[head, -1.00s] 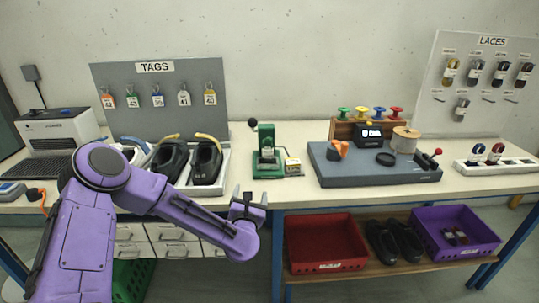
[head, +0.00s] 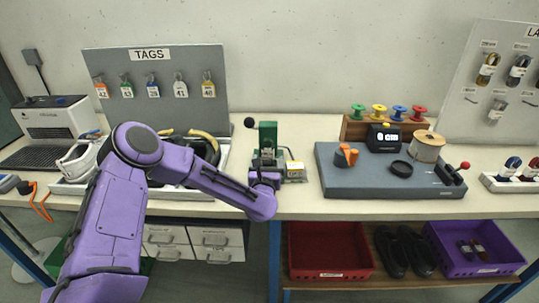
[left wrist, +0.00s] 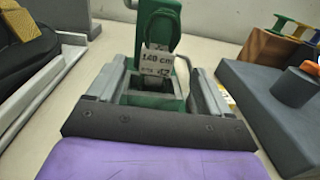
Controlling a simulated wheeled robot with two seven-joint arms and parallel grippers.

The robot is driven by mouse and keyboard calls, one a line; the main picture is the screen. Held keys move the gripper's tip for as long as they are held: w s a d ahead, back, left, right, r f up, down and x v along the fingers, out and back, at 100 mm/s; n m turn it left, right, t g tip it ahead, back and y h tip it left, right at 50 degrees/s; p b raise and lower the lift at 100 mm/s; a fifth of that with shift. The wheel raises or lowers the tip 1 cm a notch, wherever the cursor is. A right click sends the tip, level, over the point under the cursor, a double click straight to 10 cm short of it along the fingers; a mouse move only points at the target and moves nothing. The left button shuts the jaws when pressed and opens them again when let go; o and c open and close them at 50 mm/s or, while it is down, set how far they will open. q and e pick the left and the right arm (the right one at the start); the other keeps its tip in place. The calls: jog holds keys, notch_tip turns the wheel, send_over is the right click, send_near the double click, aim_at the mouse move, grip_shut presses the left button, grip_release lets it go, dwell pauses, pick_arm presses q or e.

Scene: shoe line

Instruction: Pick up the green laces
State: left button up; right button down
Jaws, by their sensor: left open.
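I cannot clearly make out separate green laces. A green press (head: 267,143) stands on the bench in the head view, and its green body (left wrist: 160,25) fills the upper middle of the left wrist view. A white label (left wrist: 158,62) reading "140 cm" shows in front of the green body; I cannot tell what it is fixed to. My left gripper (left wrist: 158,95) is open, its fingers on either side of the label and the lower green part. In the head view, the left gripper (head: 265,178) is just in front of the press. My right gripper is not in view.
A grey block (head: 370,182) with a crank and wooden spool is right of the press. A rack of coloured spools (head: 357,128) stands behind. Shoes in a tray (head: 222,170) are to the left. A laces board (head: 510,50) is far right. Bins (head: 330,272) are below.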

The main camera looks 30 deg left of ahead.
aim_at(268, 154)
pick_arm(q)
jog(key=p+x, duration=0.2)
jog(key=x, duration=0.3)
jog(key=shift+w+a, duration=0.25)
jog(key=shift+a, duration=0.15)
jog(key=c, duration=1)
jog(key=shift+r, duration=0.1)
